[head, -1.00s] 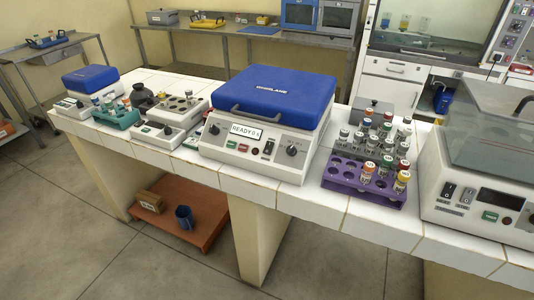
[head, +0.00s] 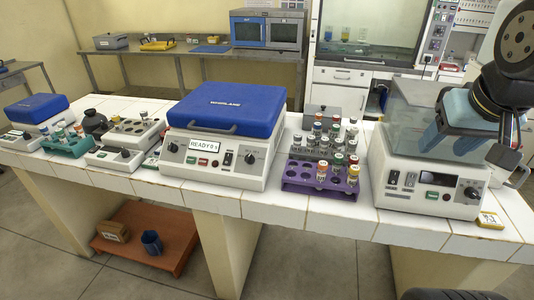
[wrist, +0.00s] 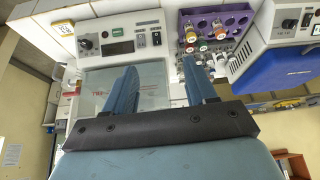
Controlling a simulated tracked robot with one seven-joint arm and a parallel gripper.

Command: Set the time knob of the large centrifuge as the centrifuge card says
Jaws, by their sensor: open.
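The large centrifuge (head: 215,170) stands mid-bench with its blue lid (head: 228,108) shut. Its display (head: 202,145) seems to read READY and a short value. One dark knob (head: 250,159) is at the panel's right, another (head: 173,147) at its left; their labels are too small to read. Its blue lid also shows at the right of the wrist view (wrist: 275,80). A small yellow-edged card (head: 490,220) lies at the bench's right end; its text is unreadable. My gripper (wrist: 160,65) is open and empty, over the clear-lidded device, away from the large centrifuge.
The clear-lidded device (head: 425,185) with its own knob stands at the right, below my arm. A purple rack (head: 320,178) of capped tubes stands between it and the large centrifuge. A smaller blue-lidded centrifuge (head: 37,108) and other racks are at the left. The bench front is clear.

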